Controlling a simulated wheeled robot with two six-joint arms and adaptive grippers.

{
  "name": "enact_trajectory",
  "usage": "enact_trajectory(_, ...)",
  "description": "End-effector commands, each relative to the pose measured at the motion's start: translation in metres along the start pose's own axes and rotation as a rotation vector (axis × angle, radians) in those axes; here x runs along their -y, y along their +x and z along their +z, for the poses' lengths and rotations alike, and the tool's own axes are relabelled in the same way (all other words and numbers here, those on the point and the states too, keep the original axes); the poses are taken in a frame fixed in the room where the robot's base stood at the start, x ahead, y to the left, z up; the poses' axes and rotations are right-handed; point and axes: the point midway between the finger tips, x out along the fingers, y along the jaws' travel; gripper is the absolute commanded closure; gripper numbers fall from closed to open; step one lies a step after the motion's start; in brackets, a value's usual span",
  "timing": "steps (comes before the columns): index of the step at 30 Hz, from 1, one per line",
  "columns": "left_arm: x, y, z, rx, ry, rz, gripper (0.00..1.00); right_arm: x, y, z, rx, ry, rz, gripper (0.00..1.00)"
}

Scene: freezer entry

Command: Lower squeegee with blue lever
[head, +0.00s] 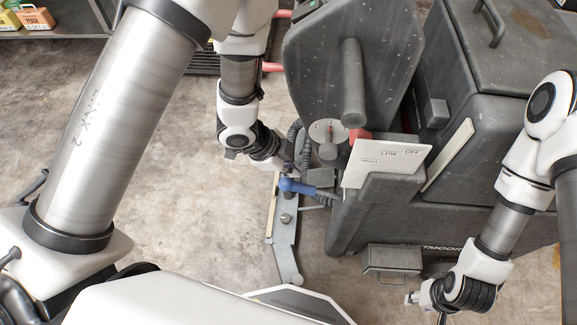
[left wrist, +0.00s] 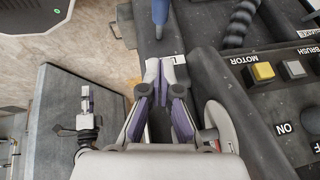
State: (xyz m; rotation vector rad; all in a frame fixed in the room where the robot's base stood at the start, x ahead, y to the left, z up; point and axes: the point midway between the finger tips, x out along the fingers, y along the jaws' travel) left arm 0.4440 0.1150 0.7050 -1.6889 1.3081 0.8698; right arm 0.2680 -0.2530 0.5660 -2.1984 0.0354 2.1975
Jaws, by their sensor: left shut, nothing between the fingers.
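The blue lever (head: 296,186) sticks out at the rear of the dark grey floor machine. A grey metal bar with a pale strip (head: 284,240), perhaps part of the squeegee, runs below it near the floor. My left gripper (head: 288,165) is just above the lever in the head view, at its left end. In the left wrist view the left fingers (left wrist: 160,66) with purple pads are shut and empty. The blue lever (left wrist: 160,11) shows ahead of the tips, apart from them. My right gripper (head: 438,312) is low at the right, its fingertips mostly cut off.
The machine (head: 480,100) fills the right side. A pale panel marked LOW and OFF (head: 385,162) stands beside the lever. In the left wrist view, a yellow button (left wrist: 263,71) sits near the MOTOR label. Bare concrete floor (head: 200,220) lies to the left.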

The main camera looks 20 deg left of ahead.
Motion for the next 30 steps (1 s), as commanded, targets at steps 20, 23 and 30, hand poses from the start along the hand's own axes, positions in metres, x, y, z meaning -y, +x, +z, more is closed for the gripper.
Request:
enact_trajectory(20,0.0,0.091,0.029,-0.001,0.0,-0.001,1.0,0.0,0.021,0.0,0.0,0.0,0.0,0.6)
enact_trajectory(23,0.0,0.091,0.028,0.0,0.0,0.0,1.0,0.0,0.021,0.0,0.0,0.0,0.0,0.6)
enact_trajectory(30,0.002,0.091,0.029,-0.006,-0.002,-0.002,1.0,0.0,0.021,0.0,0.0,0.0,0.0,0.6)
